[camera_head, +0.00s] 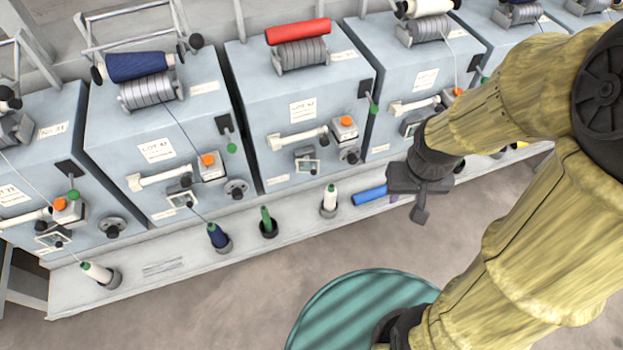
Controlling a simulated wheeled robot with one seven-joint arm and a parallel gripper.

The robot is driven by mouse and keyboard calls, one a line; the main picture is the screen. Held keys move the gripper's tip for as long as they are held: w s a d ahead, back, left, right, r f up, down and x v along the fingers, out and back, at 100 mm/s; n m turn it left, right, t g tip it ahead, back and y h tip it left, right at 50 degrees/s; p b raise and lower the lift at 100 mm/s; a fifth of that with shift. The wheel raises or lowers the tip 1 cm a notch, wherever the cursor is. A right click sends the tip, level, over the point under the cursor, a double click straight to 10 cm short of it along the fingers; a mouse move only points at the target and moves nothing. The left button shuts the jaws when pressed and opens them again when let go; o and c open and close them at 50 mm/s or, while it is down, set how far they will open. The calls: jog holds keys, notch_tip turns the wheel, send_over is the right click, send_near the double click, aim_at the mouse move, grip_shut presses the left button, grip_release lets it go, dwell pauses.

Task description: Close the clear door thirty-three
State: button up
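A row of blue-grey spinning units stands along the back. Each has a small dark-framed clear piece on its lower front: one on the left unit (182,199), one on the middle unit (306,163), and one on the far-left unit (50,239). Another on the right unit (410,126) is partly covered by my arm. No number thirty-three is legible, so I cannot tell which piece is that door. My gripper (420,213) is empty and points down, in front of the right unit and apart from the clear pieces. Its finger gap is hidden by the angle.
A pale shelf (300,222) runs below the units, holding a white bobbin (330,198), a green bobbin (267,220), a blue bobbin (218,236) and a lying blue tube (369,195). Bare floor (215,300) lies in front. My yellow-sleeved arm fills the right.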

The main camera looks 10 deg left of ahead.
jog(key=s+a+f+n+h+b, duration=0.25)
jog(key=f+n+h+b, duration=0.35)
jog(key=f+n+h, duration=0.65)
jog(key=w+a+f+n+t+y+b, duration=0.2)
jog(key=a+f+n+t+y, duration=0.3)
jog(key=a+n, duration=0.5)
jog(key=w+a+f+n+t+y+b, duration=0.2)
jog(key=a+f+n+t+y, duration=0.4)
jog(key=a+f+n+t, duration=0.3)
jog(key=shift+w+a+f+n+t+b, duration=0.15)
jog(key=shift+a+n+t+b, duration=0.55)
jog(key=shift+a+n+t, duration=0.45)
jog(key=shift+d, duration=0.1)
